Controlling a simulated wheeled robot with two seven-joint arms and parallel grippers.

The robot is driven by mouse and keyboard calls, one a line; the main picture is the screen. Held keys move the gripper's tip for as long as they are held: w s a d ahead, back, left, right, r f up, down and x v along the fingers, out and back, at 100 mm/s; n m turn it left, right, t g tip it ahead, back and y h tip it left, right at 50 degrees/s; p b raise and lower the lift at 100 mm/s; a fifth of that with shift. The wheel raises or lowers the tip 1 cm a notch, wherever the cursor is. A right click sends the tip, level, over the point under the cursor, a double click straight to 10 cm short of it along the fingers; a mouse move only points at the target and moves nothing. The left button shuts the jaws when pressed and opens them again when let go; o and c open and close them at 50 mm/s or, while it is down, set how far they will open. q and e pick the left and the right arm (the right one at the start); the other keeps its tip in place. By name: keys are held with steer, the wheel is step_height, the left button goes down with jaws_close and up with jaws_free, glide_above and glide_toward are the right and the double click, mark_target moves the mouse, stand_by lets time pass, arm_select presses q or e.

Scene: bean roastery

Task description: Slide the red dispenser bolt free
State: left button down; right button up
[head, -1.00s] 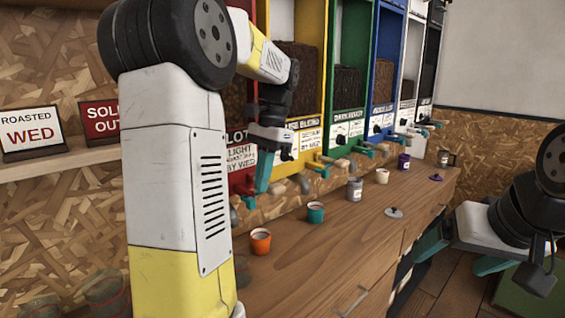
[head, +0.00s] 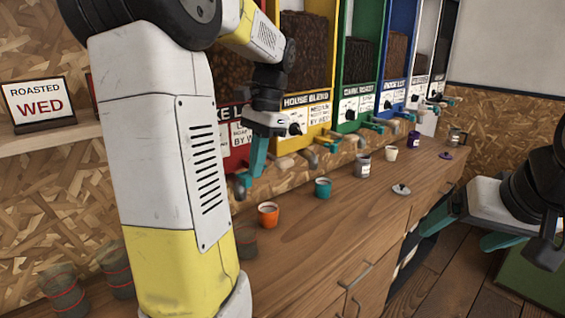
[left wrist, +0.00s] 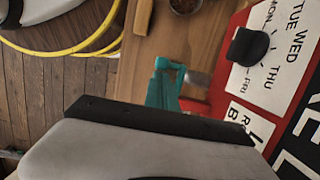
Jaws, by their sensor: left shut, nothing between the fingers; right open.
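The red dispenser (head: 233,160) is at the left end of the row, partly hidden by my left arm. Its printed front also shows in the left wrist view (left wrist: 222,92). In that view a short red piece (left wrist: 194,106), perhaps the bolt, sticks out beside the teal fingers. I cannot tell whether they touch it. A grey spout end (left wrist: 197,79) lies just beyond. My left gripper (head: 246,178) is shut and empty, pointing down in front of the red dispenser; its fingers also show in the left wrist view (left wrist: 165,85). My right gripper (head: 470,228) is open and empty, right of the counter.
An orange cup (head: 268,215) and a teal cup (head: 322,188) stand on the wooden counter (head: 330,225), with more cups and a loose lid (head: 401,190) farther along. Yellow, green and blue dispensers continue rightwards. Dark glasses (head: 65,292) stand at lower left.

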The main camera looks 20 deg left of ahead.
arm_select(q)
steer(key=shift+s, duration=0.15)
steer(key=v, duration=0.7)
steer(key=shift+w+r, duration=0.2)
steer(key=shift+r, duration=0.15)
steer(key=shift+d, duration=0.1)
steer(key=s+d+f+n+t+h, duration=0.3)
steer(key=s+d+f+n+t, duration=0.2)
steer(key=s+d+f+t, duration=0.3)
steer(key=s+d, duration=0.2)
steer(key=s, duration=0.2)
steer(key=shift+s+d+f+n+t+h, duration=0.25)
steer(key=shift+d+f+n+t+h, duration=0.05)
steer(key=shift+d+f, duration=0.1)
